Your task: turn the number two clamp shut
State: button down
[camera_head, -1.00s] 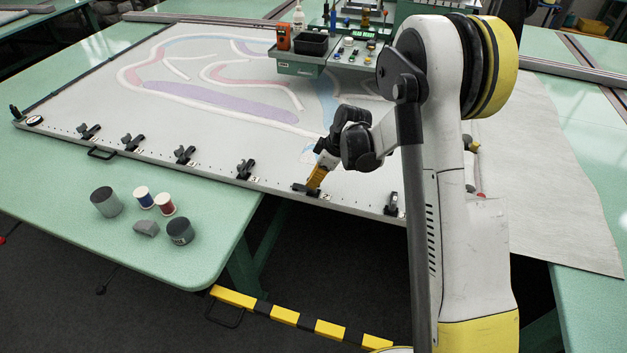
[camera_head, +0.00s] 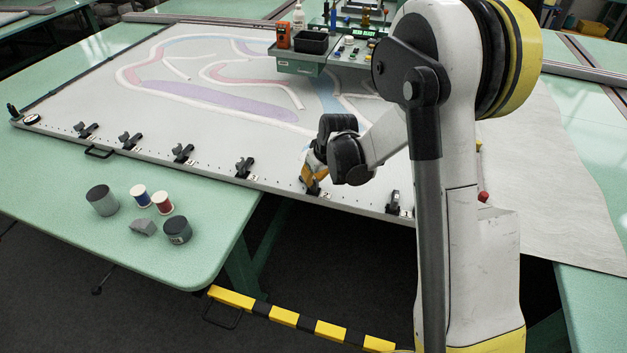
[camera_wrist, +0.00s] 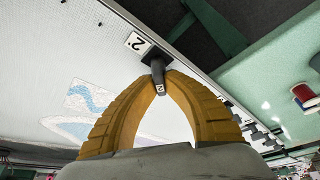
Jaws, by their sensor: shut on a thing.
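The number two clamp (camera_head: 313,190) is a small black clamp on the front rail of the frame, beside a white tag marked 2 (camera_wrist: 138,42). My gripper (camera_head: 311,181) is at this clamp. In the wrist view the yellow fingers of my gripper (camera_wrist: 158,76) curve together around the clamp's dark lever (camera_wrist: 158,80), which has a small pale mark on its end. The lever stands up from the rail between the fingertips. The clamp's base is partly hidden by the fingers.
More black clamps sit along the rail, one (camera_head: 244,167) to the left and one (camera_head: 393,203) to the right. Cups and thread spools (camera_head: 162,203) stand on the green table (camera_head: 190,250). A yellow-black bar (camera_head: 280,316) lies low in front.

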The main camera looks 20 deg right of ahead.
jog(key=m+h+b, duration=0.1)
jog(key=m+h, duration=0.1)
jog(key=m, duration=0.3)
jog(key=shift+m, duration=0.3)
jog(key=shift+m+g+h+b, duration=0.35)
jog(key=shift+m+h, duration=0.55)
jog(key=shift+m, duration=1.4)
jog(key=c, duration=1.5)
grip_release()
jog(key=shift+r, duration=0.1)
jog(key=v, duration=1.1)
jog(key=shift+s+a+r, duration=0.15)
jog(key=shift+a+r, duration=0.05)
jog(key=shift+r, duration=0.1)
